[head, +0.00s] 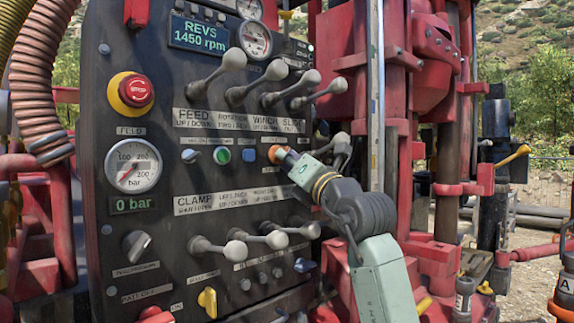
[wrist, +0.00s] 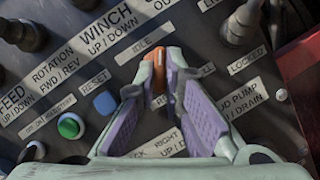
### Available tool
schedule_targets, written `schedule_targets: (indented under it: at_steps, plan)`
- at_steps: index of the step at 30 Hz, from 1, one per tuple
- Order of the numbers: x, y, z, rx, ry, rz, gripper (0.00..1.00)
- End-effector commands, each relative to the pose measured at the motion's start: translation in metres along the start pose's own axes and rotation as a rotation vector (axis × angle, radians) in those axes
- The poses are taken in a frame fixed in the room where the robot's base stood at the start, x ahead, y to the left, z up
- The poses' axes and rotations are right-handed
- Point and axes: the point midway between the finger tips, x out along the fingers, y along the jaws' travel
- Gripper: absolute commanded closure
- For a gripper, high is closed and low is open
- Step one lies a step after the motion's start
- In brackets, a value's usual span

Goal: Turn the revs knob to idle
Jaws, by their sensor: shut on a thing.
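The revs knob is orange; a bit of it (head: 275,153) shows in the head view at the tip of my gripper (head: 285,158). In the wrist view the orange knob (wrist: 158,76) is a narrow strip between the fingertips of my gripper (wrist: 165,68). The fingers are shut on it. The IDLE label (wrist: 140,50) is just above the fingertips. Fingers hide most of the knob, so I cannot tell exactly where it points. The display (head: 199,36) reads REVS 1450 rpm.
A green button (head: 222,155) and a blue reset button (head: 248,155) sit left of the knob. Levers (head: 233,60) stick out above and more levers (head: 235,250) below. A red emergency stop (head: 136,91) and a gauge (head: 133,166) are at the left. Red rig columns stand at the right.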

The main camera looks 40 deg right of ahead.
Motion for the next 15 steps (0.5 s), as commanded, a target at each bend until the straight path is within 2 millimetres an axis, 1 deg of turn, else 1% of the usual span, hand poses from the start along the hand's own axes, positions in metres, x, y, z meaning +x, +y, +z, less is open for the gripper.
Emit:
schedule_targets:
  at_steps: [6, 15]
  plan:
    - [-0.0004, -0.0036, -0.0002, -0.181, 0.000, 0.075, 1.00]
    - [0.0004, -0.0053, 0.0008, -0.391, 0.002, 0.161, 1.00]
